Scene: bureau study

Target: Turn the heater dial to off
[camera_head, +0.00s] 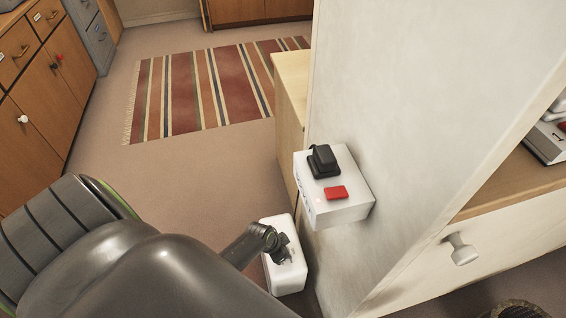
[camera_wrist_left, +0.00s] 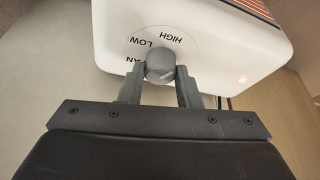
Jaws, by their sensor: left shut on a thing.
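The heater (camera_head: 289,272) is a small white unit with rounded corners, low down beside the wall in the head view. In the left wrist view, the heater (camera_wrist_left: 220,35) shows its white face with the labels HIGH, LOW and a partly covered one ending in AN. The grey round dial (camera_wrist_left: 160,62) stands out from that face. My left gripper (camera_wrist_left: 160,75) is shut on the dial, one finger on each side. In the head view, my left gripper (camera_head: 272,243) is at the heater, hiding the dial. I cannot tell the dial's setting. My right gripper is not in view.
A red light (camera_wrist_left: 242,80) glows on the heater. Above it, a white wall box (camera_head: 345,208) holds a black plug (camera_head: 323,161) and a red switch (camera_head: 336,193). The wall (camera_head: 400,120) stands close on the right. Open carpet and a striped rug (camera_head: 205,85) lie beyond.

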